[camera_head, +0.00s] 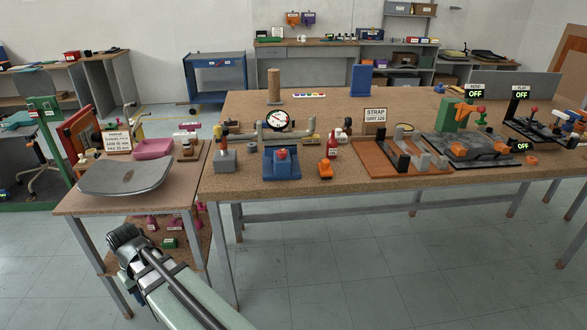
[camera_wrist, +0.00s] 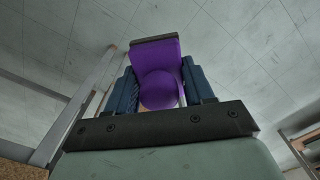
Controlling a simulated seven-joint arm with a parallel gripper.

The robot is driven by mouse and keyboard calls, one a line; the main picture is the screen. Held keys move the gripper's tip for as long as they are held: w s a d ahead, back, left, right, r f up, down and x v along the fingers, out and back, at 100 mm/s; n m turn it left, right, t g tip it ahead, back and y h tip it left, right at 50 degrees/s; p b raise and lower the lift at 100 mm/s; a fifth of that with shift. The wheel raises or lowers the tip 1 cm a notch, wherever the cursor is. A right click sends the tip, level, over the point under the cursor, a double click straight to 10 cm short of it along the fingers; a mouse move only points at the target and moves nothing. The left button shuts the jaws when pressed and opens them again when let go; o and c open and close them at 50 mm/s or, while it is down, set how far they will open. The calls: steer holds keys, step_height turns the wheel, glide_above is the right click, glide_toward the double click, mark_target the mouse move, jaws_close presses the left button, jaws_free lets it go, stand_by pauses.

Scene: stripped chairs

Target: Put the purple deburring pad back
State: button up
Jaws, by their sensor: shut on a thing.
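The purple deburring pad (camera_wrist: 160,75) shows in the wrist view, a flat purple block with a rounded knob-like part towards me. My gripper (camera_wrist: 168,88) is shut on it, with a dark blue finger on each side of the pad. Pale grey floor lies behind the pad in that view. In the head view my arm reaches in from the bottom to the front of the small left table; the fingers and the pad cannot be made out there.
The small left table (camera_head: 95,207) carries a grey curved seat shell (camera_head: 126,177), a pink block (camera_head: 153,148) and a printed sign (camera_head: 117,142). The large bench (camera_head: 240,185) holds a dial gauge (camera_head: 277,120), a blue fixture (camera_head: 282,166) and a STRAP GRIT 120 sign (camera_head: 375,116). Table legs show beside my gripper.

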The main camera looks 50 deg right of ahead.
steer(key=s+d+r+m, duration=0.2)
steer(key=d+m, duration=0.2)
steer(key=d, duration=1.4)
steer(key=s+d+r+m, duration=0.2)
steer(key=s+d+m, duration=0.1)
steer(key=d, duration=1.5)
steer(key=s+d+r+m, duration=0.1)
steer(key=s+d+r, duration=0.2)
steer(key=d, duration=0.9)
steer(key=s+d+r+m, duration=0.2)
steer(key=s+d+r, duration=0.2)
steer(key=d, duration=0.8)
steer(key=s+d+r+m, duration=0.2)
steer(key=s+d, duration=0.3)
steer(key=d, duration=0.7)
steer(key=shift+s+r, duration=0.3)
steer(key=shift+r, duration=0.6)
steer(key=d+r, duration=0.2)
steer(key=d, duration=0.2)
steer(key=r+n, duration=0.2)
steer(key=n, duration=0.1)
glide_above(351, 172)
steer(key=shift+s+f, duration=0.1)
steer(key=shift+f, duration=4.95)
steer(key=shift+f, duration=0.15)
